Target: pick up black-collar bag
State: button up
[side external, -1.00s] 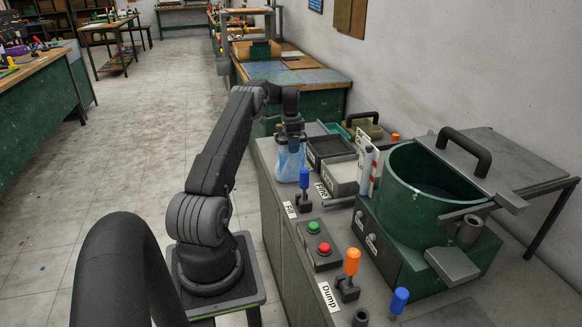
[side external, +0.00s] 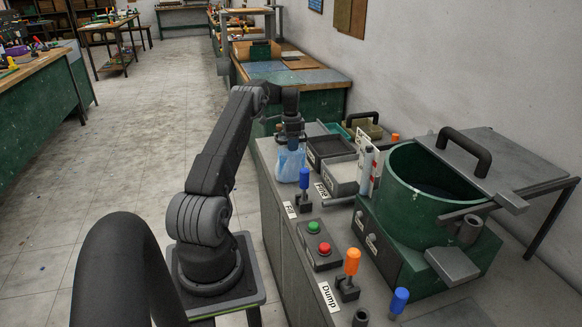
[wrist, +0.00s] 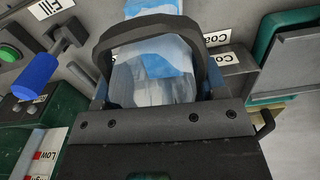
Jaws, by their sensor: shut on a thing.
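The bag (side external: 289,163) is pale blue and white and stands upright on the grey bench near its left edge. My gripper (side external: 291,136) is above it, pointing down and shut at the bag's dark top. In the wrist view the bag (wrist: 160,62) shows inside a dark arched band (wrist: 150,22), which looks like the black collar. My gripper (wrist: 155,95) is close against the collar, and its dark body hides the lower part of the view. The exact contact of the fingers is hidden. I cannot tell whether the bag's base touches the bench.
A blue-handled lever (side external: 304,178) stands just in front of the bag. Dark open bins (side external: 330,146) are close on its right. A green drum (side external: 405,190) with a hinged lid stands farther right. Open floor (side external: 130,150) lies left of the bench.

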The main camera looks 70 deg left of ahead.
jog(key=shift+r, duration=0.1)
jog(key=shift+c, duration=0.8)
